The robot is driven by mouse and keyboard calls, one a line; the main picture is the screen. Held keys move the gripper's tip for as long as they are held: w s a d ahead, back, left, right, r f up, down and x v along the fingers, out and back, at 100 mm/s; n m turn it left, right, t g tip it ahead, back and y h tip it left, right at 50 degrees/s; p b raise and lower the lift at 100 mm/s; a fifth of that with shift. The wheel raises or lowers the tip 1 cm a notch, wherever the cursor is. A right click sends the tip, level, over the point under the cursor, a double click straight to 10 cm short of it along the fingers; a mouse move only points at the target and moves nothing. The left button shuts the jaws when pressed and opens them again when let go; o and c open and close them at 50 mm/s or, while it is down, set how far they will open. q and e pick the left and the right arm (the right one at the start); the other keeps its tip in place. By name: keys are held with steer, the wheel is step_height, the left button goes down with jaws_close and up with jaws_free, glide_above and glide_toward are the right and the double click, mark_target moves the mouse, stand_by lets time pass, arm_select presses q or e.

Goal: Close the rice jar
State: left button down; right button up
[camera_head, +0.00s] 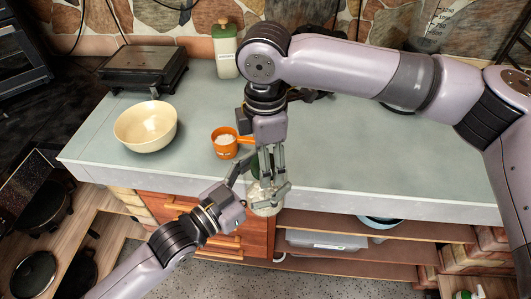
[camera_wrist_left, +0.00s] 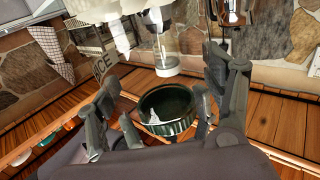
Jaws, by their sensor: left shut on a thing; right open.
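A cream jar (camera_head: 225,55) with a green upper part stands at the back of the counter; its label is too small to read. My left gripper (camera_head: 252,188) is shut on a green round thing (camera_wrist_left: 168,108) at the counter's front edge. In the left wrist view it looks dark green and hollow, with a ridged rim, between the fingers (camera_wrist_left: 165,112). In the head view it looks pale and the fingers partly cover it. I cannot tell if it is a lid. My right gripper (camera_head: 270,172) is open, pointing down close above it.
An orange cup (camera_head: 224,148) with white grains sits left of my right gripper. A cream bowl (camera_head: 145,127) and a dark appliance (camera_head: 145,68) stand further left. The counter's right side (camera_head: 380,155) is clear below my right arm. Open shelves lie under the front edge.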

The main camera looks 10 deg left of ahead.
steer(key=shift+c, duration=0.4)
steer(key=c, duration=1.1)
steer(key=o, duration=1.3)
steer(key=shift+o, duration=0.2)
steer(key=shift+r, duration=0.1)
step_height(320, 180, up, 12)
steer(key=shift+w, duration=0.1)
